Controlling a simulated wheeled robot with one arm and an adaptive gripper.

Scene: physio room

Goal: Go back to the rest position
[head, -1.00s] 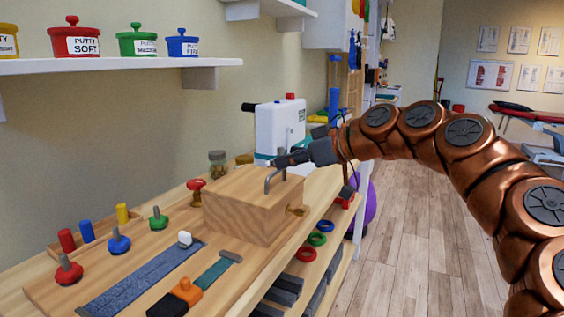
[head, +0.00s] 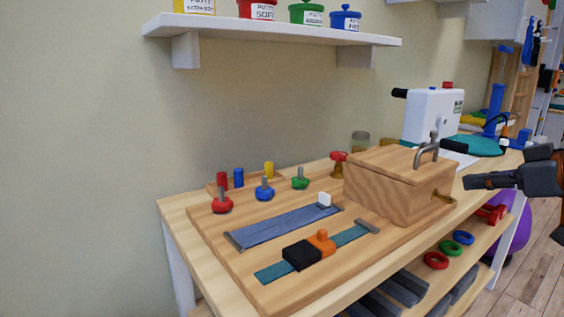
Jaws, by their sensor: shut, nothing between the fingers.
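My gripper (head: 484,181) is at the right edge of the head view, pointing left. It is shut and empty, in front of and to the right of the wooden box (head: 385,185), apart from it as far as I can tell. The box has a metal handle (head: 427,150) on top and a brass latch or knob (head: 443,197) on its right side. Most of my arm is outside the picture.
The workbench (head: 172,210) carries a board with colored knobs, a blue strap (head: 285,225) and an orange-black buckle (head: 308,250). A white device (head: 432,115) stands behind the box. Colored rings (head: 436,260) lie on the lower shelf. A wall shelf (head: 270,31) holds putty pots. Floor shows at far right.

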